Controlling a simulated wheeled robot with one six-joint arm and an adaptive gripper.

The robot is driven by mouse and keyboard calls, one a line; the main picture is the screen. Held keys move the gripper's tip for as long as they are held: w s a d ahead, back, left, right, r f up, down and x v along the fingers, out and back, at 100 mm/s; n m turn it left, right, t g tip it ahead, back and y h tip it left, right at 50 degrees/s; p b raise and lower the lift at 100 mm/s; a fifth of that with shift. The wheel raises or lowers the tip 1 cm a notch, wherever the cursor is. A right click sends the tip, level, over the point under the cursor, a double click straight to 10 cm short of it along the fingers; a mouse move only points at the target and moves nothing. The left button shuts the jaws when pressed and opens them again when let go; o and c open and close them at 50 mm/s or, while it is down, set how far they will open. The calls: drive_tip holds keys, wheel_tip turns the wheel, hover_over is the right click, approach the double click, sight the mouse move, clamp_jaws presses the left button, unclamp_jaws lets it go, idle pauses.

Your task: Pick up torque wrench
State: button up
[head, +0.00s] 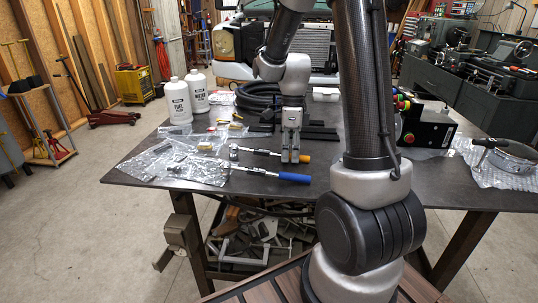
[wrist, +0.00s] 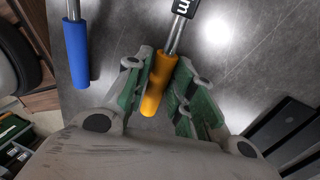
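Two long metal wrench-like tools lie on the dark table, and I cannot tell for sure which is the torque wrench. One has an orange handle (head: 305,158), which also shows in the wrist view (wrist: 159,85), and a black block lettered "m" on its shaft. The other has a blue handle (head: 294,178), seen at upper left in the wrist view (wrist: 77,52). My gripper (head: 290,160) points down over the orange-handled tool. In the wrist view its green-padded fingers (wrist: 163,75) stand either side of the orange handle, apparently open; contact is unclear.
Clear plastic bags (head: 190,167) lie left of the tools. Two white bottles (head: 178,102) and a coiled black hose (head: 262,96) stand behind. A black box with coloured buttons (head: 425,128) is at the right. Table in front of the blue handle is bare.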

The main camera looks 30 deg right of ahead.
drive_tip(key=shift+f, duration=0.1)
drive_tip(key=shift+c, duration=0.4)
clamp_jaws()
